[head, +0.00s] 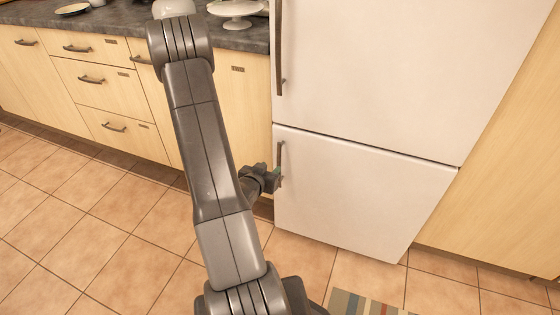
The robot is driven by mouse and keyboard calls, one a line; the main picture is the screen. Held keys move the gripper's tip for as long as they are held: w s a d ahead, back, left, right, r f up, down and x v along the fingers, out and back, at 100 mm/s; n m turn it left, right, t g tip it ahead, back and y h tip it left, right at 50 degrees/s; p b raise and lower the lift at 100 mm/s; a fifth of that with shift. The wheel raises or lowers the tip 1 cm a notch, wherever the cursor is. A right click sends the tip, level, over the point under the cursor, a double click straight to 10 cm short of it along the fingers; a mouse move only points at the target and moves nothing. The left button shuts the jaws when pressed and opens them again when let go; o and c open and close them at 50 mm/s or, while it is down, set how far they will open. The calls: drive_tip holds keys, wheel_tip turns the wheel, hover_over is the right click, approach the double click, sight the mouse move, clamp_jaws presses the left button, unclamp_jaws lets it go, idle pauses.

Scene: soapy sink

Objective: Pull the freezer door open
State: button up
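The freezer door (360,195) is the lower white door of the fridge, and it looks shut. Its dark vertical handle (281,160) is at the upper left edge of the door. My gripper (274,176) is at the lower part of this handle, overlapping it in the picture. The fingers are small and partly hidden by the wrist, so I cannot tell whether they are open or closed around the handle.
The upper fridge door (375,70) is shut above, with its own long handle (279,50). Wooden drawers (95,80) under a dark counter (120,22) stand to the left. A striped rug (360,304) lies before the fridge. The tiled floor at left is clear.

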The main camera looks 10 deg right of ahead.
sight(279, 160)
drive_tip(key=b+x, duration=0.1)
drive_tip(key=x, duration=0.8)
drive_tip(key=shift+w+d+f, duration=0.15)
drive_tip(key=shift+w, duration=0.1)
drive_tip(key=shift+c, duration=0.5)
clamp_jaws()
